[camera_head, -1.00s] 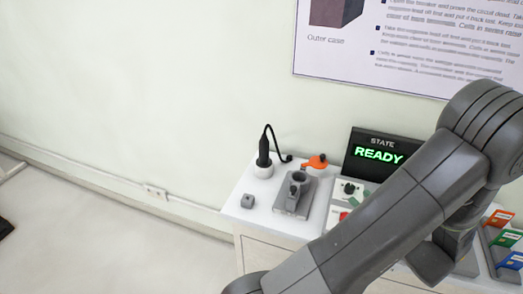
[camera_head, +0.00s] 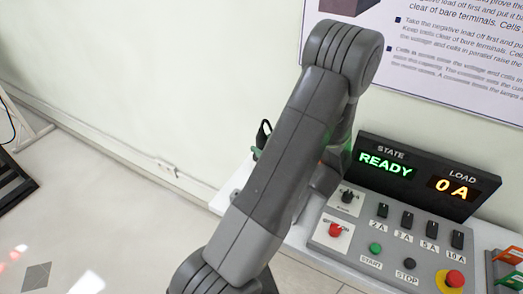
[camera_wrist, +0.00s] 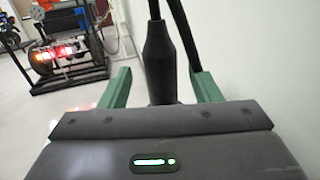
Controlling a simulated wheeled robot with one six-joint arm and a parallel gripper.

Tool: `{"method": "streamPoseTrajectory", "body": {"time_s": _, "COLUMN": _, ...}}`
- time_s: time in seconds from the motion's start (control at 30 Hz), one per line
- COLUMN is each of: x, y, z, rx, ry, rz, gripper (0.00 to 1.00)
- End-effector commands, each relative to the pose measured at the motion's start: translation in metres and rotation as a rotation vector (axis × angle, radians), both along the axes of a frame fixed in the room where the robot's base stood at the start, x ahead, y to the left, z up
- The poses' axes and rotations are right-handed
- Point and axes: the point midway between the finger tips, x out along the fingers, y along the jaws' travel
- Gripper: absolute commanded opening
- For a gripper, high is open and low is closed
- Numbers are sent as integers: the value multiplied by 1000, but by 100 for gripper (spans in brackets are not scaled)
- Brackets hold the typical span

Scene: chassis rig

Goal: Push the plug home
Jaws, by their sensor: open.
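The black tapered plug (camera_wrist: 159,62) stands between the two green fingers of my gripper (camera_wrist: 163,82) in the wrist view, its cable running up out of the picture. The fingers are apart, with a gap showing on both sides of the plug. The plug's lower end is hidden behind my gripper body. Where the plug sits now is hidden.
A control panel (camera_head: 390,245) with switches and buttons stands right of my arm. Its display (camera_head: 425,178) reads READY and 0 A. The white wall is close behind the bench. A rack with equipment (camera_wrist: 68,55) stands far left in the wrist view.

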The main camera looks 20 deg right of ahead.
Motion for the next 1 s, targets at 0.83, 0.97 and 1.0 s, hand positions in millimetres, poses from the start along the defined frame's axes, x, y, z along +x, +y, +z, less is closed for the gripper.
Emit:
{"method": "streamPoseTrajectory", "body": {"time_s": 0.83, "x": 35, "y": 16, "z": -1, "rx": 0, "ry": 0, "rz": 0, "gripper": 0}}
{"method": "streamPoseTrajectory", "body": {"time_s": 0.97, "x": 35, "y": 16, "z": -1, "rx": 0, "ry": -1, "rz": 1, "gripper": 0}}
{"method": "streamPoseTrajectory", "body": {"time_s": 1.0, "x": 35, "y": 16, "z": -1, "rx": 0, "ry": -1, "rz": 1, "gripper": 0}}
